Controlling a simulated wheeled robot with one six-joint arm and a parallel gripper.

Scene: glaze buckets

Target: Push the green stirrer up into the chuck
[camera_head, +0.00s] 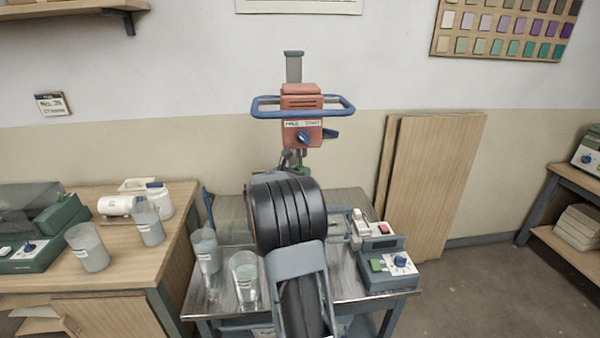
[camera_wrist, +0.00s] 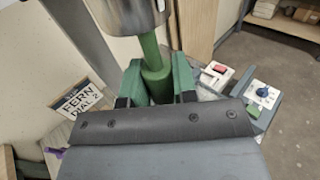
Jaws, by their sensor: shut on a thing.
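In the wrist view my gripper (camera_wrist: 156,90) is shut on the green stirrer (camera_wrist: 150,48), a green rod with a thicker part between the fingers. The rod's top meets the underside of the metal chuck (camera_wrist: 128,14) at the top of the picture. I cannot tell how far it goes in. The red mixer head (camera_head: 301,110) with a blue handle ring and blue knob is above and behind my arm.
A metal cart (camera_head: 350,292) carries clear beakers (camera_head: 205,250) (camera_head: 245,278) on the left and a grey control box (camera_head: 386,272) on the right. A "FERN DIAL 2" sign (camera_wrist: 80,105) is at the wrist view's left. Wooden boards (camera_head: 436,185) lean on the wall.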

